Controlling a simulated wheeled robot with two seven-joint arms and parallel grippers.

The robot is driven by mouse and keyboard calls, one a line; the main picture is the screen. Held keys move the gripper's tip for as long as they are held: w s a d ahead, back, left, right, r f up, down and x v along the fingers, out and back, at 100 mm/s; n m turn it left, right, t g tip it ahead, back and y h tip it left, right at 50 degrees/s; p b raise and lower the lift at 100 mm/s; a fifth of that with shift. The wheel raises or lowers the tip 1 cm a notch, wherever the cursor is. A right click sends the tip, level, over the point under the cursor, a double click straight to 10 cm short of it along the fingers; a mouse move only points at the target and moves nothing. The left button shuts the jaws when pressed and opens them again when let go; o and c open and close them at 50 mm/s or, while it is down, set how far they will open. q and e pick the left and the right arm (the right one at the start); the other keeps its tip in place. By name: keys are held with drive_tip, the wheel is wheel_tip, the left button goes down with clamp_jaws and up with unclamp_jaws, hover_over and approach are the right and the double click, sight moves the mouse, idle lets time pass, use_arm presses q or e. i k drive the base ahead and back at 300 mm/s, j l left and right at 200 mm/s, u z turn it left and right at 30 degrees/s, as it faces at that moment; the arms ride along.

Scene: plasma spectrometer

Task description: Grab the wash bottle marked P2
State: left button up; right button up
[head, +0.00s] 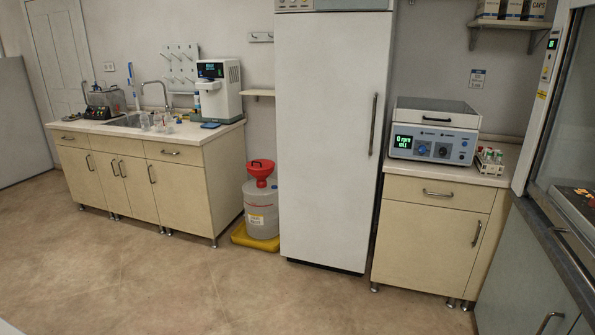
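I cannot make out a wash bottle marked P2; no P2 label is legible at this distance. Several small clear vessels (158,121) stand on the left counter (215,131), right of the sink, too small to identify. A small pale item (197,102) stands by the front of the white dispenser machine (222,88). Neither of my grippers is in view.
A tall white cabinet (325,140) stands in the middle, with a waste container (260,208) and red funnel (261,169) left of it. A centrifuge (434,132) and tube rack (489,162) sit on the right counter. A fume hood is at right. The floor ahead is clear.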

sight(144, 118)
drive_tip(key=i+l, duration=0.1)
drive_tip(key=i, duration=0.35)
drive_tip(key=i+l, duration=0.15)
drive_tip(key=i, duration=0.3)
drive_tip(key=i+l+u, duration=0.1)
drive_tip(key=i, duration=0.35)
drive_tip(key=i+j+u, duration=0.2)
drive_tip(key=i+u, duration=0.15)
drive_tip(key=u, duration=0.15)
drive_tip(key=i+j+u, duration=0.1)
drive_tip(key=i+u, duration=0.65)
drive_tip(key=u, duration=0.2)
drive_tip(key=i+l+u, duration=0.25)
drive_tip(key=u, duration=0.2)
drive_tip(key=i+j, duration=0.15)
drive_tip(key=i, duration=0.4)
drive_tip(key=i+j, duration=0.1)
drive_tip(key=i, duration=0.45)
drive_tip(key=i+j+z, duration=0.15)
drive_tip(key=i+z, duration=0.25)
drive_tip(key=i+j+z, duration=0.6)
drive_tip(key=z, duration=0.15)
drive_tip(key=i+j+z, duration=0.35)
drive_tip(key=k+j, duration=0.05)
drive_tip(key=j, duration=0.05)
